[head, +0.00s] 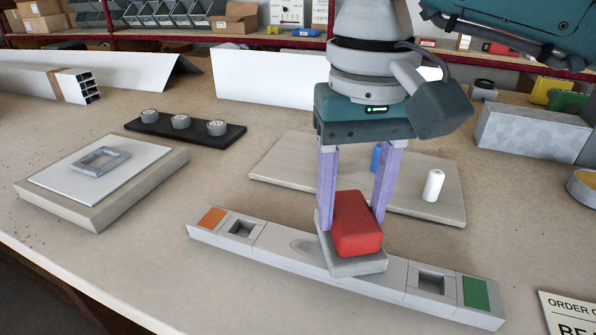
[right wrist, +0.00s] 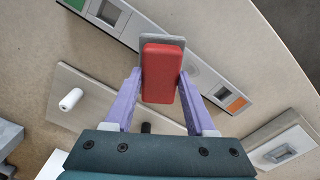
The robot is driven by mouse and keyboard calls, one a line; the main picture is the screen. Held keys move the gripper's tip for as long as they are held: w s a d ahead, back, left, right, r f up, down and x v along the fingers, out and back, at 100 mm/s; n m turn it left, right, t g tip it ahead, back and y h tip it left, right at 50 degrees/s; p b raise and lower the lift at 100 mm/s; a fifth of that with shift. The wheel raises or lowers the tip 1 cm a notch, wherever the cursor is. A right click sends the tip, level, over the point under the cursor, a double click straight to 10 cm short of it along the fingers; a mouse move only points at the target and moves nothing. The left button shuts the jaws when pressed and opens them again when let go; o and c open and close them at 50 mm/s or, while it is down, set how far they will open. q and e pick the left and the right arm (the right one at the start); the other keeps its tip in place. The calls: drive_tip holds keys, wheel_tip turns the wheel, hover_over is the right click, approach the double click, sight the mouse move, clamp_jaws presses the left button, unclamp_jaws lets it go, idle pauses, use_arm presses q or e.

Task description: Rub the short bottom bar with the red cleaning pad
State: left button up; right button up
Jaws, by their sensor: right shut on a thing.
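The red cleaning pad (head: 357,224) has a red block on a grey base. My right gripper (head: 352,212) is shut on the pad, with a purple finger on each side. The pad's grey base is over the short bottom bar (head: 284,245), right of its middle; whether it touches the bar I cannot tell for sure. The bar is pale grey with an orange patch at its left end, a green patch at its right end and two square openings. The right wrist view also shows the pad (right wrist: 161,73) over the bar (right wrist: 207,80). My left gripper is not in view.
A pale board (head: 280,165) with a white cylinder (head: 433,185) and a blue one lies behind the bar. A block with a square frame (head: 100,160) is at left, near a black strip with three round pieces (head: 181,122). A paper (head: 568,312) lies front right.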

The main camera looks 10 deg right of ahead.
drive_tip(key=shift+w+a+f+b, duration=0.2)
drive_tip(key=shift+w+a+b, duration=0.1)
drive_tip(key=shift+b, duration=0.25)
drive_tip(key=shift+w+a+b, duration=0.2)
drive_tip(key=shift+a+b, duration=0.15)
drive_tip(key=shift+b, duration=0.05)
drive_tip(key=shift+s+a+r+p, duration=0.25)
drive_tip(key=shift+s+p, duration=0.15)
drive_tip(key=shift+p, duration=0.05)
drive_tip(key=shift+s+a+p, duration=0.2)
drive_tip(key=shift+s+a, duration=0.25)
drive_tip(key=shift+s, duration=0.2)
drive_tip(key=shift+s+a+p, duration=0.15)
drive_tip(key=shift+s+a, duration=0.25)
drive_tip(key=shift+s, duration=0.2)
drive_tip(key=shift+w+a+f+b, duration=0.15)
drive_tip(key=shift+a+f+b, duration=0.1)
drive_tip(key=shift+b, duration=0.25)
drive_tip(key=shift+w+a+b, duration=0.3)
drive_tip(key=shift+a+b, duration=0.05)
drive_tip(key=shift+b, duration=0.15)
drive_tip(key=shift+w+d+f+b, duration=0.15)
drive_tip(key=shift+w+d+b, duration=0.15)
drive_tip(key=shift+w+b, duration=0.15)
drive_tip(key=shift+w+d+b, duration=0.8)
drive_tip(key=shift+w+b, duration=0.25)
drive_tip(key=shift+w, duration=0.1)
drive_tip(key=shift+r, duration=0.25)
